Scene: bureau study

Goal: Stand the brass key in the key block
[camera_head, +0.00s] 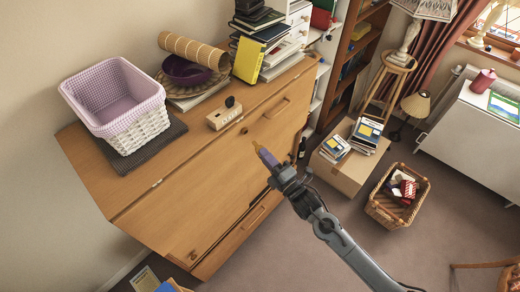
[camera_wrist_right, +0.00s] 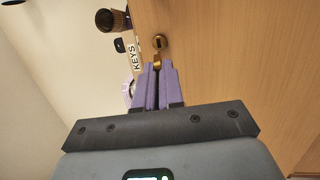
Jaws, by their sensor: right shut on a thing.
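My right gripper (camera_head: 267,158) is in front of the bureau, with its purple fingers shut on the brass key (camera_wrist_right: 157,62). Only a small brass part of the key shows past the fingertips; the rest is hidden between them. The key block (camera_head: 224,117) is a pale wooden block on the bureau top, marked KEYS in the wrist view (camera_wrist_right: 134,58). It is up and left of the gripper, apart from it. My left gripper is not in view.
A small black thing (camera_head: 230,102) is at the block's back edge. The wooden bureau (camera_head: 190,170) also bears a lilac-lined white basket (camera_head: 143,132), a purple bowl (camera_head: 186,70) and books (camera_head: 249,60). The bureau top left of the block is fairly clear. A cardboard box (camera_head: 344,174) stands right.

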